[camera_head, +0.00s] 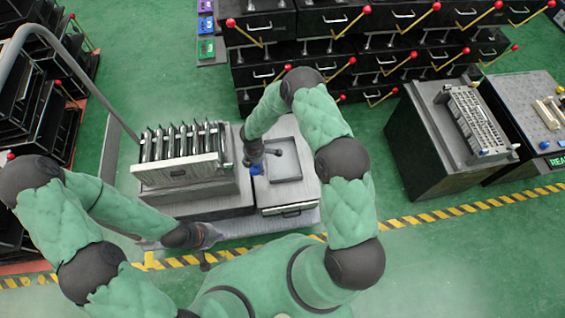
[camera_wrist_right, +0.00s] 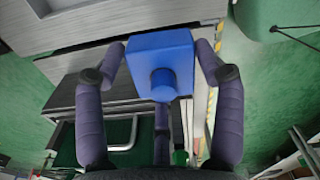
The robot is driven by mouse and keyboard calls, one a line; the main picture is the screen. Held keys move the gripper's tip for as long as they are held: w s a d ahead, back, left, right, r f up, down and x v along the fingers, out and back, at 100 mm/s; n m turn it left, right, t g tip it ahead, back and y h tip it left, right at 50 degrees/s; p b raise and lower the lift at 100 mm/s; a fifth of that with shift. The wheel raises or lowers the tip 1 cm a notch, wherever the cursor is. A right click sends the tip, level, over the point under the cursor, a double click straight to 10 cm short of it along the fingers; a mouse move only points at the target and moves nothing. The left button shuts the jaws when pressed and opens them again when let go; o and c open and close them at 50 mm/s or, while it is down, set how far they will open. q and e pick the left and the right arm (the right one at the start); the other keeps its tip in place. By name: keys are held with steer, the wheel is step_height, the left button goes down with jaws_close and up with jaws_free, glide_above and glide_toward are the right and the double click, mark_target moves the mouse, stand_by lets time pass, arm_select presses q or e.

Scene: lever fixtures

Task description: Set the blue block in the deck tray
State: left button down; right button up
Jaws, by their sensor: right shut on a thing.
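The blue block (camera_head: 256,169) is a cube with a round knob, seen clearly in the right wrist view (camera_wrist_right: 172,48). My right gripper (camera_head: 257,160) is shut on it, with a dark finger on either side of the block (camera_wrist_right: 160,62). The block is over the left part of the light deck, left of the deck tray (camera_head: 299,172), a grey square with a raised rim. Whether the block touches the deck cannot be told. My arm hides part of the tray's upper left. My left gripper (camera_head: 205,250) is low near the cart's front edge, apart from the block; its jaws are too small to read.
A rack of upright dark plates (camera_head: 180,160) stands on the cart just left of the deck. Black drawers with red-knobbed levers (camera_head: 330,60) line the back. A dark cabinet (camera_head: 440,145) stands at right. Green floor lies between the cart and the cabinet.

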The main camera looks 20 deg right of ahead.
steer(key=shift+d+f, duration=0.15)
steer(key=shift+f, duration=0.3)
steer(key=w+d+f+b, duration=0.1)
steer(key=d+f, duration=0.2)
steer(key=d, duration=0.1)
steer(key=w+d+f+b, duration=0.1)
steer(key=d+f+b, duration=0.1)
steer(key=d+f, duration=0.1)
steer(key=w+d+f+b, duration=0.1)
steer(key=d+f+b, duration=0.1)
steer(key=d, duration=0.4)
steer(key=shift+f, duration=0.65)
steer(key=shift+d+f+b, duration=0.1)
steer(key=shift+f+b, duration=1.05)
steer(key=shift+f, duration=0.5)
steer(key=shift+f, duration=0.2)
steer(key=o, duration=1.4)
steer(key=shift+c, duration=0.2)
steer(key=shift+s, duration=0.1)
